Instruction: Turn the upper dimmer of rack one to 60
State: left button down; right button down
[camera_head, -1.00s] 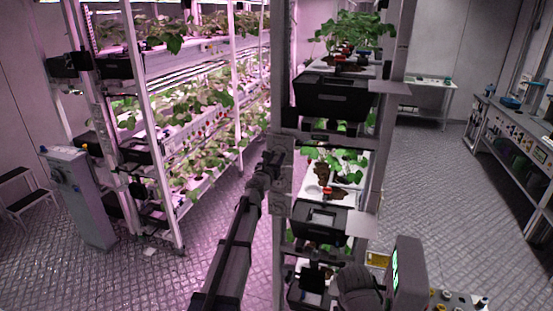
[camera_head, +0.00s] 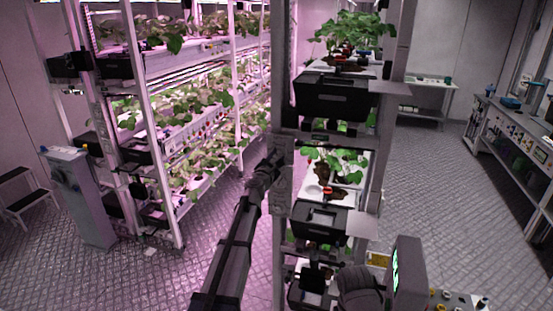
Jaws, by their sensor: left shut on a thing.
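The near rack's front post carries a narrow grey panel (camera_head: 283,192) at mid height. My left arm reaches up to it from the bottom of the view. My left gripper (camera_head: 274,158) is at the upper part of this panel, shut on a small part there that its fingers hide, which looks like the upper dimmer knob. I cannot read any scale or setting on the panel.
Black boxes (camera_head: 333,98) sit on the near rack's shelves, just right of the panel. A second planted rack (camera_head: 146,130) under pink light and a grey cabinet (camera_head: 80,200) stand at left. A workbench (camera_head: 508,140) is at right. Floor is clear between.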

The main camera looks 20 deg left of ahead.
pick_arm(q)
jog(key=m, duration=1.3)
jog(key=shift+s+m, duration=0.1)
jog(key=shift+m, duration=0.3)
dwell(0.4)
jog(key=c, duration=0.5)
grip_release()
jog(key=s, duration=0.7)
jog(key=shift+s+a, duration=0.15)
jog(key=shift+s, duration=0.2)
